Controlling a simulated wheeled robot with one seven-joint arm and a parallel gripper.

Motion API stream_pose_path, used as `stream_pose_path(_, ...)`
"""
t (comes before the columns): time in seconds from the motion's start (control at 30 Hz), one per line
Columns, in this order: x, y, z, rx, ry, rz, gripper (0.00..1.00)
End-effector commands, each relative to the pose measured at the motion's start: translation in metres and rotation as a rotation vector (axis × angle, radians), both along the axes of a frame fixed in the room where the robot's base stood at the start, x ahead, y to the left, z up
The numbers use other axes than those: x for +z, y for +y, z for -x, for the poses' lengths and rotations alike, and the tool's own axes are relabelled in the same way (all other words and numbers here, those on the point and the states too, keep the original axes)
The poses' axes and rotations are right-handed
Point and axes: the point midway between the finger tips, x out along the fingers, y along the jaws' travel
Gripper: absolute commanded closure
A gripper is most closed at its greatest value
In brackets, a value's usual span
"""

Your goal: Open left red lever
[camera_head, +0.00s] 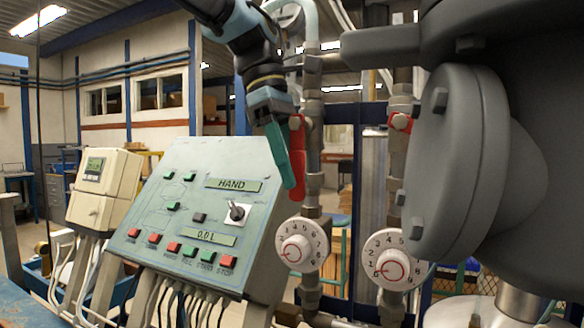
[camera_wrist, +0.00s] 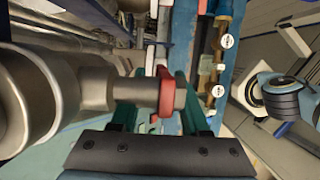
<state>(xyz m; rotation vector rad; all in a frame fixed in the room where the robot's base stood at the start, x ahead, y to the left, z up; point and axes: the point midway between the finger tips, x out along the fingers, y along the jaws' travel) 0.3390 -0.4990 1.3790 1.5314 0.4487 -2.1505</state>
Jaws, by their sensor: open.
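The left red lever (camera_head: 298,160) hangs downward along the left vertical pipe in the head view. My gripper (camera_head: 288,180) reaches down from above right at this lever, with one green finger just left of it. In the wrist view the red lever (camera_wrist: 166,92) shows between the two green fingers of my open gripper (camera_wrist: 156,100). The jaws are apart around it; whether a finger touches it I cannot tell. The second red lever (camera_head: 401,121) is on the right pipe, partly hidden by a large grey flanged body.
A control panel (camera_head: 190,215) with buttons stands at lower left, beside a cream meter box (camera_head: 105,190). Two white dials, a left one (camera_head: 301,246) and a right one (camera_head: 392,260), sit below the levers. The large grey flange (camera_head: 460,165) crowds the right side.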

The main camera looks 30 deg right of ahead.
Motion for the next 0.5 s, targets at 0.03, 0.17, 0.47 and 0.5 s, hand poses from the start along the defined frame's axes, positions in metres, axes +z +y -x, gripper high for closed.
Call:
stream_pose_path(0.03, 0.000, 0.000, 0.000, 0.000, 0.001, -0.001, 0.55)
stream_pose_path(0.17, 0.000, 0.000, 0.000, 0.000, 0.001, -0.001, 0.55)
stream_pose_path(0.47, 0.034, 0.005, -0.011, 0.001, -0.001, 0.004, 0.55)
stream_pose_path(0.5, 0.042, 0.007, -0.013, 0.000, -0.001, 0.004, 0.55)
